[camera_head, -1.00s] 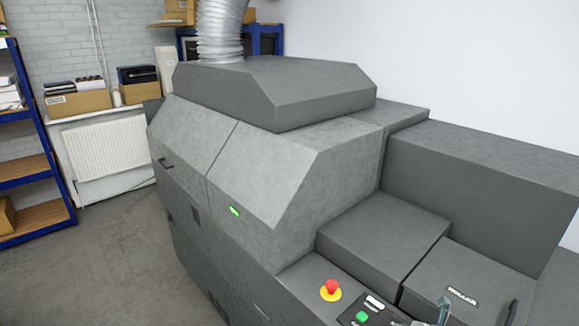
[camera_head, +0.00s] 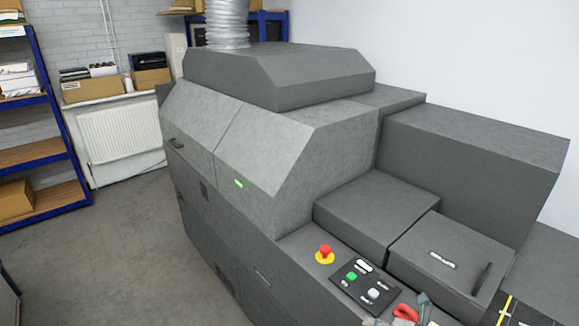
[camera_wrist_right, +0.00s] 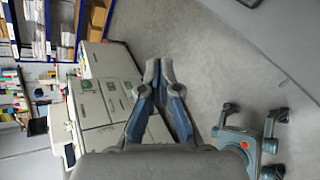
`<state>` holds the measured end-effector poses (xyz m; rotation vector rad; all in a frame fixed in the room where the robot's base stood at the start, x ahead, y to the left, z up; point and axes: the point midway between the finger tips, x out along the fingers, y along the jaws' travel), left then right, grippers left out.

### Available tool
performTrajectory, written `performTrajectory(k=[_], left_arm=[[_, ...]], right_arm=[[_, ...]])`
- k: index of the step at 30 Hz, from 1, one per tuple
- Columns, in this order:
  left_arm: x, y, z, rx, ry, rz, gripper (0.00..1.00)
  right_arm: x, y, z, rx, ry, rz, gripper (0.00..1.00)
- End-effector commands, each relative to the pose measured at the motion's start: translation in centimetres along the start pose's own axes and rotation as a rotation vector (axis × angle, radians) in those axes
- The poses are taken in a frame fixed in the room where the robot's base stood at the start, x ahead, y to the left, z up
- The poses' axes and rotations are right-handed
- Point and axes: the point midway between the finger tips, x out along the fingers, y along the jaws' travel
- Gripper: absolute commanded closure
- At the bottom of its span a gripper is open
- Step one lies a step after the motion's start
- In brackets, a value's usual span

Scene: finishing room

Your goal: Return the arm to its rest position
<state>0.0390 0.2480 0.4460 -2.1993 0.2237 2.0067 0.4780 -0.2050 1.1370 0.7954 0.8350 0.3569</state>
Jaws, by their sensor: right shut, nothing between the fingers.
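In the wrist view my right gripper (camera_wrist_right: 160,69) is shut and empty, its two blue-grey fingers meeting at the tips. It points over open grey floor with nothing touching it. In the head view only a small blue-grey part of the right gripper (camera_head: 422,304) shows at the bottom edge, in front of the machine's front right corner. The rest of that arm is cut off by the frame. My left gripper is not in the head view.
The large grey machine (camera_head: 340,150) fills the middle and right, with a red stop button (camera_head: 325,252) and black control panel (camera_head: 366,286). A red item (camera_head: 405,312) lies by the bottom edge. Blue shelving (camera_head: 45,130) stands left. The floor (camera_head: 130,240) between is clear.

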Motion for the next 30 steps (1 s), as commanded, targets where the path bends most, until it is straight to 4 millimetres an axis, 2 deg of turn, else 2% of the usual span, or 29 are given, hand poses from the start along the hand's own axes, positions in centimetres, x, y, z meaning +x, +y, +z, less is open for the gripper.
performTrajectory(k=[3, 8, 11, 12, 14, 17, 19, 20, 21, 23, 24, 25, 27, 30], left_arm=[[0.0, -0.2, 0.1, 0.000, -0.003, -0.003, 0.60], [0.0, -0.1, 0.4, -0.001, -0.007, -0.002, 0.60], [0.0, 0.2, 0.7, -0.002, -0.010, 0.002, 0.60], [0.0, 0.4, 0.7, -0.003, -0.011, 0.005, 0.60], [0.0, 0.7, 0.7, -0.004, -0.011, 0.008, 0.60], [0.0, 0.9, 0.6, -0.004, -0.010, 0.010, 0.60], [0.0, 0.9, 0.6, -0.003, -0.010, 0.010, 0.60], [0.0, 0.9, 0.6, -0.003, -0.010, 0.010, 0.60], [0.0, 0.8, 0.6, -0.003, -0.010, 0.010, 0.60], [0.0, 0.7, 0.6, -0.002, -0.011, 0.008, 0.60], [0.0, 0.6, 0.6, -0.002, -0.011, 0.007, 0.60], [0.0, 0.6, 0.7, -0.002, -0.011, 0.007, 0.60], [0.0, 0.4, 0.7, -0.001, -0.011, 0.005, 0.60], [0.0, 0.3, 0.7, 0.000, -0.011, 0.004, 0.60]], right_arm=[[0.6, 3.1, -2.4, 0.043, 0.042, 0.196, 1.00], [-0.3, 8.3, -4.4, 0.173, 0.048, 0.530, 1.00], [-2.3, 11.0, -4.0, 0.350, -0.014, 0.785, 1.00], [-3.4, 11.5, -3.2, 0.451, -0.066, 0.886, 1.00], [-4.8, 11.0, -1.6, 0.629, -0.168, 1.008, 1.00], [-6.2, 6.9, 1.0, 0.965, -0.384, 1.102, 1.00], [-6.1, 2.1, 1.7, 1.220, -0.552, 1.077, 1.00], [-5.8, -0.4, 1.5, 1.331, -0.624, 1.041, 1.00], [-5.3, -3.7, 0.7, 1.473, -0.714, 0.972, 1.00], [-4.4, -8.2, -1.4, 1.661, -0.825, 0.839, 1.00], [-3.7, -10.9, -3.4, 1.773, -0.884, 0.733, 1.00], [-3.2, -12.7, -5.0, 1.848, -0.920, 0.649, 1.00], [-2.3, -15.9, -9.0, 1.994, -0.978, 0.451, 1.00], [-1.5, -18.7, -14.5, 2.138, -1.008, 0.189, 1.00]])
